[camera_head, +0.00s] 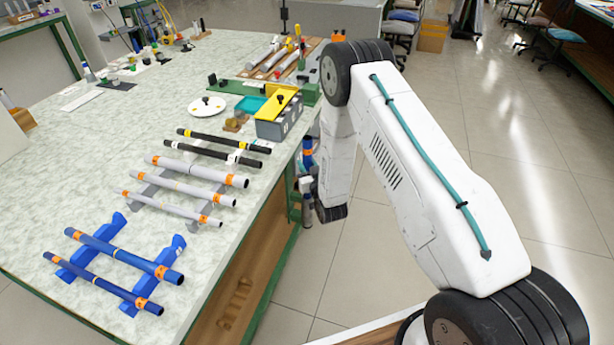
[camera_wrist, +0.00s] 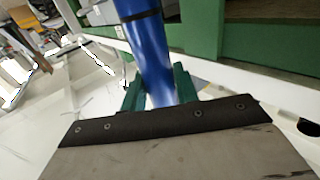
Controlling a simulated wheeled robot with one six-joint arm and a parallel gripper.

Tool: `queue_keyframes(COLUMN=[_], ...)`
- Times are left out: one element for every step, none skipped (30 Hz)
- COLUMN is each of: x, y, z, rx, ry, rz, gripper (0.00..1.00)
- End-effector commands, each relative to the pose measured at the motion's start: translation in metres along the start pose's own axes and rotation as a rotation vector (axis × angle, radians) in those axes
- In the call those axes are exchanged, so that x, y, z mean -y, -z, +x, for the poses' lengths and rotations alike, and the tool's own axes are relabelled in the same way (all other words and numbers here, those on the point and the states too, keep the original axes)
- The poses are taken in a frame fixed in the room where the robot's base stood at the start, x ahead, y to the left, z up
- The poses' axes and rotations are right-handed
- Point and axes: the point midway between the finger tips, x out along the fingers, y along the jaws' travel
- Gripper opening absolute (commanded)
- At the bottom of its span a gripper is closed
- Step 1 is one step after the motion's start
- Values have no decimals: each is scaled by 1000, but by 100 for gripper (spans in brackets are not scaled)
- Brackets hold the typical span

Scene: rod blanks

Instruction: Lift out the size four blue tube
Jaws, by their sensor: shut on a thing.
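My gripper (camera_wrist: 157,95) is shut on a blue tube (camera_wrist: 146,45), its green fingers on either side of it. The tube has a dark band near the top of the wrist view, where its far end is cut off. In the head view the held tube (camera_head: 308,145) shows in part beside the table's right edge, partly hidden by my arm. Two more blue tubes, a thicker one (camera_head: 122,254) and a thinner one (camera_head: 100,282), lie on blue supports (camera_head: 78,262) at the table's front. No size mark is readable.
Several grey tubes (camera_head: 182,184) and two black tubes (camera_head: 222,142) lie on racks on the table (camera_head: 60,180). A grey box with a yellow lid (camera_head: 272,129) and a white dish (camera_head: 206,107) stand behind them. The floor (camera_head: 340,275) right of the table is open.

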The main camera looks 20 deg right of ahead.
Motion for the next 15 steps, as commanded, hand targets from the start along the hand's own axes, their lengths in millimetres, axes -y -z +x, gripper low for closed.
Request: queue_keyframes(x=[0,0,0,0,0,0,0,0,0,0,0,0,0,0,0], y=[12,17,25,30,36,44,50,55,63,68,74,82,88,94,102], z=[0,0,0,0,0,0,0,0,0,0,0,0,0,0,0], rx=[-3,-3,-3,-2,-2,-3,-3,-3,-3,-3,-3,-4,-3,-3,-4], ry=[0,0,0,0,0,0,0,0,0,0,0,0,0,0,0], rz=[0,0,0,0,0,0,0,0,0,0,0,0,0,0,0], gripper=[17,17,17,17,17,17,17,17,17,17,17,17,17,17,17])
